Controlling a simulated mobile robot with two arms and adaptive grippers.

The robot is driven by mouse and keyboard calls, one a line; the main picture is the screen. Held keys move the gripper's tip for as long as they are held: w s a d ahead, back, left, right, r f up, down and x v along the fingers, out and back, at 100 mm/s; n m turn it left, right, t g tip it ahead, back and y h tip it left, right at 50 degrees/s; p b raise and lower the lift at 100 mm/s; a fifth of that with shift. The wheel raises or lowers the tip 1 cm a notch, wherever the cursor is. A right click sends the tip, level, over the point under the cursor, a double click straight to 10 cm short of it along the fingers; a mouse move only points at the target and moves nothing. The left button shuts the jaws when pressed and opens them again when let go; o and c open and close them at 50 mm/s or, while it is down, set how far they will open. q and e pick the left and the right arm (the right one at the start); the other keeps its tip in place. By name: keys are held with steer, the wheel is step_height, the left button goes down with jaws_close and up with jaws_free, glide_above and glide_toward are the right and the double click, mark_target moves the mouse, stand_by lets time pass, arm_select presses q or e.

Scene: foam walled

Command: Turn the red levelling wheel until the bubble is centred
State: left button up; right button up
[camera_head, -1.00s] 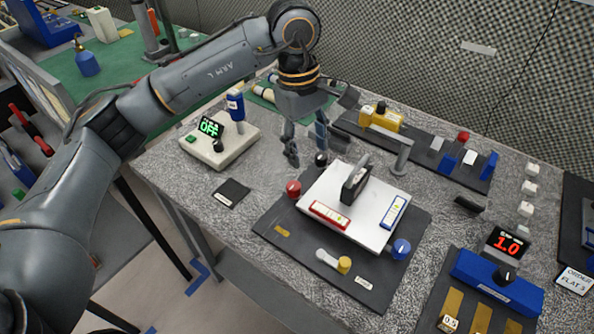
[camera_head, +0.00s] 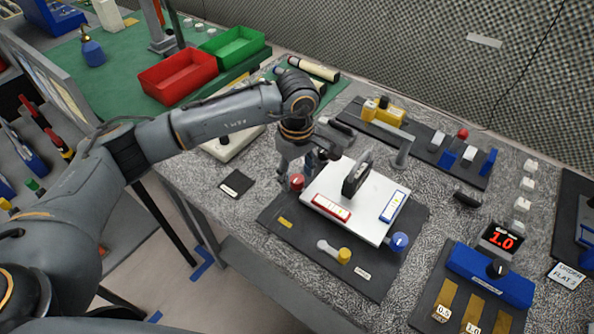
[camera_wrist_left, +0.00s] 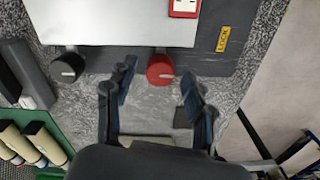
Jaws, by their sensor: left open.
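The red levelling wheel (camera_head: 297,182) is at the left corner of the white plate (camera_head: 348,228), beside a red-framed bubble vial (camera_head: 331,207). The bubble's place in the vial is too small to tell. My left gripper (camera_head: 289,176) is low over the wheel and partly hides it. In the left wrist view, the red wheel (camera_wrist_left: 160,69) shows between and just beyond the open fingertips (camera_wrist_left: 157,88). No contact shows. A white pointer mark is on the wheel. My right gripper is not in view.
A blue-framed vial (camera_head: 393,206), a blue wheel (camera_head: 399,242) and a yellow knob (camera_head: 344,256) are on the same fixture. A dark block (camera_head: 356,178) stands on the plate. A black knob (camera_wrist_left: 68,67) is near the left finger in the wrist view.

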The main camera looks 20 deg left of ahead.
arm_select(q)
steer(key=shift+f, duration=0.25)
steer(key=shift+c, duration=0.2)
jaws_close()
